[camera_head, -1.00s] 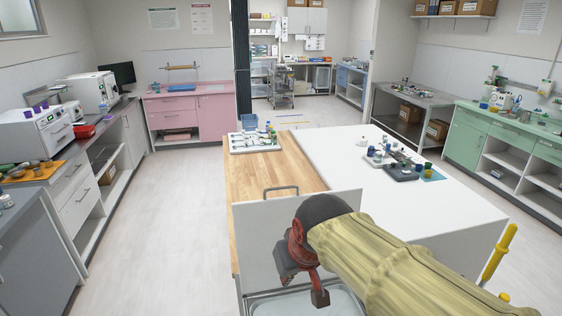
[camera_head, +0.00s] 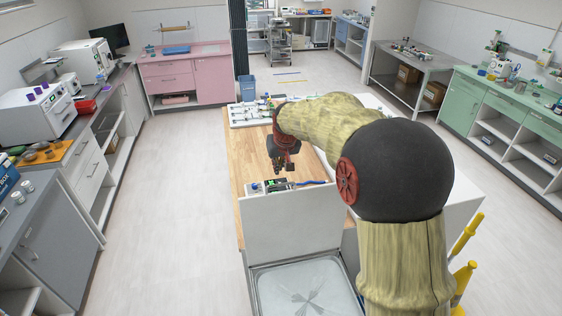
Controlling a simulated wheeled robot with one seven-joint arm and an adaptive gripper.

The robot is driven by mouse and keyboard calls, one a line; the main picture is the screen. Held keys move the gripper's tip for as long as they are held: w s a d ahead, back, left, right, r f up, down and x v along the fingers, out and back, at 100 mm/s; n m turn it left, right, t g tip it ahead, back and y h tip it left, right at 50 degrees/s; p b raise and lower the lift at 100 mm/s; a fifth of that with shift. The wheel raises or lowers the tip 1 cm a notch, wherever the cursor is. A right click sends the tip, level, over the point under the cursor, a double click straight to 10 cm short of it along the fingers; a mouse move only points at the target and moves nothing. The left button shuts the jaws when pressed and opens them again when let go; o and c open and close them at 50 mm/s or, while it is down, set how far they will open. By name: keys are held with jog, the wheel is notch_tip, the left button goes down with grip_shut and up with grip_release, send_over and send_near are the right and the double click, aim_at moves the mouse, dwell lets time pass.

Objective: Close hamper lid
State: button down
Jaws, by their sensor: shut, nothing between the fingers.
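The hamper lid (camera_head: 292,226) is a white panel standing about upright at the far edge of the hamper. The hamper (camera_head: 258,300) shows at the bottom middle as an open, grey-rimmed box with a pale, shiny inside. My gripper (camera_head: 283,170) is dark with red parts and points down over the wooden tabletop, beyond the lid's upper edge. It looks shut and empty. I cannot tell whether it touches anything there.
The wooden counter (camera_head: 245,150) lies beyond the lid, with a small dark-and-green item (camera_head: 280,185) behind the lid's top edge. A white tray (camera_head: 240,122) holds small items at its far end. The floor on the left (camera_head: 185,190) is clear.

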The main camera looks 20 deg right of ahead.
jog(key=w+d+p, duration=0.3)
jog(key=w+p, duration=0.1)
notch_tip(320, 180, down, 10)
jog(key=w+p, duration=0.1)
jog(key=p, duration=0.3)
jog(key=shift+w+d+r, duration=0.15)
jog(key=shift+w+d, duration=0.1)
jog(key=shift+w, duration=0.1)
jog(key=shift+s, duration=0.1)
dwell(0.4)
